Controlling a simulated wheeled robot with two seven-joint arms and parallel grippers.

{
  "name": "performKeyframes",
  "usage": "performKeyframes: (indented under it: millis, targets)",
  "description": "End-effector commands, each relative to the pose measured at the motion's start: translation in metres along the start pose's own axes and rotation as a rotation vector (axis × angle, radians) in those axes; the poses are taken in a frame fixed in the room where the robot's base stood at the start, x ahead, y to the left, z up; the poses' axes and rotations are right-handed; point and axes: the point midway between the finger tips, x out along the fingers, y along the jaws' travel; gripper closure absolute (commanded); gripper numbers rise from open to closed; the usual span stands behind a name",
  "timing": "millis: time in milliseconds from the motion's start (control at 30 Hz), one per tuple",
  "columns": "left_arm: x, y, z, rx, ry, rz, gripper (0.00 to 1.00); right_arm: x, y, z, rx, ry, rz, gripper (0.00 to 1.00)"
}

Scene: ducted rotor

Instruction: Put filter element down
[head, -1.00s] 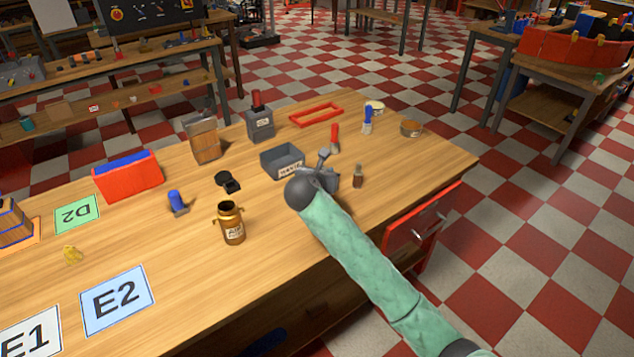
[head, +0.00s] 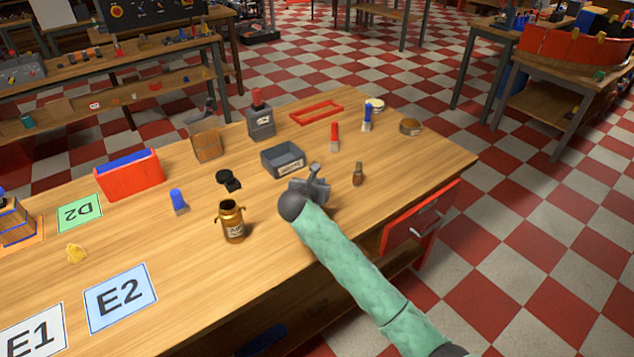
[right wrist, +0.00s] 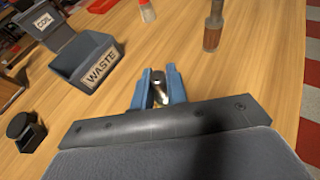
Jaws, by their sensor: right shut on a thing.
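My right gripper (head: 312,184) is over the table at the front of the grey WASTE bin. In the right wrist view its blue fingers (right wrist: 158,90) are shut on a small, shiny, silvery piece, the filter element (right wrist: 158,94). Most of the element is hidden between the fingers, and in the head view I cannot make it out. I cannot tell whether it touches the table. My left gripper is not in view.
The WASTE bin (head: 283,158) stands just behind the gripper. A black part (head: 228,180) lies left of the bin. The table's front edge is near my arm.

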Motion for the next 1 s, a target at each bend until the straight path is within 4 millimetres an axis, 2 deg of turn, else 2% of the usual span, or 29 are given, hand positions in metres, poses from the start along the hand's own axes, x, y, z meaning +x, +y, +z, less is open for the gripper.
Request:
performKeyframes:
  millis: [233,267,333,367,767,900,1000]
  targets:
    - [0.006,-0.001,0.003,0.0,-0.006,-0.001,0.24,0.001,0.0,-0.002,-0.001,0.0,-0.001,1.0]
    - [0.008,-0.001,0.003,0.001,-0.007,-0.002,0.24,0.001,0.0,-0.002,-0.001,0.0,-0.001,0.79]
    - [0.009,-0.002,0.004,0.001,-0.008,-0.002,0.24,0.001,0.0,-0.002,-0.001,0.0,0.0,0.65]
    - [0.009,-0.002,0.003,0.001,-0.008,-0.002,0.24,0.001,0.0,-0.002,0.0,0.0,0.0,0.63]
    - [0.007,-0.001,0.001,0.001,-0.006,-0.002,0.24,0.0,0.0,0.0,0.001,-0.001,0.001,0.63]
    - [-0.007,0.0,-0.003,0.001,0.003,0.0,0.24,-0.021,0.0,0.0,0.001,-0.001,0.002,0.63]
    - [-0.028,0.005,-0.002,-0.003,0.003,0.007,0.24,-0.04,0.001,-0.001,0.0,-0.002,0.003,0.63]
